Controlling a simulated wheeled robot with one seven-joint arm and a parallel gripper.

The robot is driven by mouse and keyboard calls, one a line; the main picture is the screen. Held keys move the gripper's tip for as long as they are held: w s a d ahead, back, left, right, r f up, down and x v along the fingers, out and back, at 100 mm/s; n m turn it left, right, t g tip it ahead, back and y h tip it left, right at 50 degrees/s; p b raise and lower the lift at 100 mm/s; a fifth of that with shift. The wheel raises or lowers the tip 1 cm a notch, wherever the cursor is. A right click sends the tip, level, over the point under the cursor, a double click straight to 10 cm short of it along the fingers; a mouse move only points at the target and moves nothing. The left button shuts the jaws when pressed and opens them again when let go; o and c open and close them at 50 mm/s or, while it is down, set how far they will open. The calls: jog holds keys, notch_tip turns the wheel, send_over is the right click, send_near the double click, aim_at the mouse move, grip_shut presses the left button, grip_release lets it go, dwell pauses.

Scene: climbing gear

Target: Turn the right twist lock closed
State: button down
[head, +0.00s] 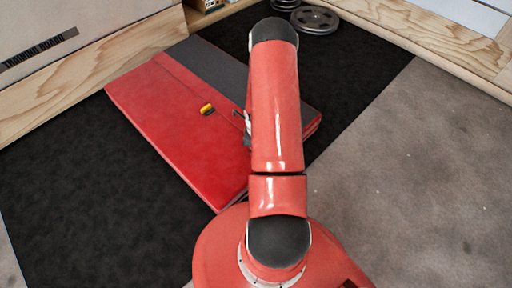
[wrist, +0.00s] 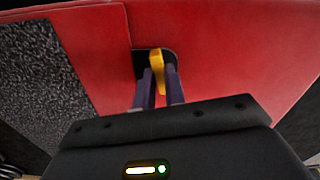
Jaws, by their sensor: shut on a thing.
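A red pad (head: 165,120) lies on the black mat, with a grey strip (head: 215,62) along its far side. One twist lock (head: 207,109), yellow on a black base, shows on the red face in the head view. Another twist lock (wrist: 157,62) shows in the wrist view, a yellow lever over a black plate (wrist: 140,62) near the edge of the red flap. My gripper (wrist: 159,80) is shut on this yellow lever, one dark finger on each side. The lever points roughly up in the wrist view. In the head view my arm hides this lock.
The black mat (head: 70,200) is clear left of the pad. Grey floor (head: 430,160) is open on the right. Round weight plates (head: 314,20) lie at the back, and wooden-edged walls bound the left and back right.

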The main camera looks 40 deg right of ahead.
jog(key=shift+m+b, duration=0.3)
jog(key=shift+m, duration=0.7)
jog(key=c, duration=1.5)
grip_release()
jog(key=shift+o, duration=0.2)
notch_tip(320, 180, up, 8)
jog(key=shift+f+p, duration=0.1)
jog(key=shift+p, duration=0.4)
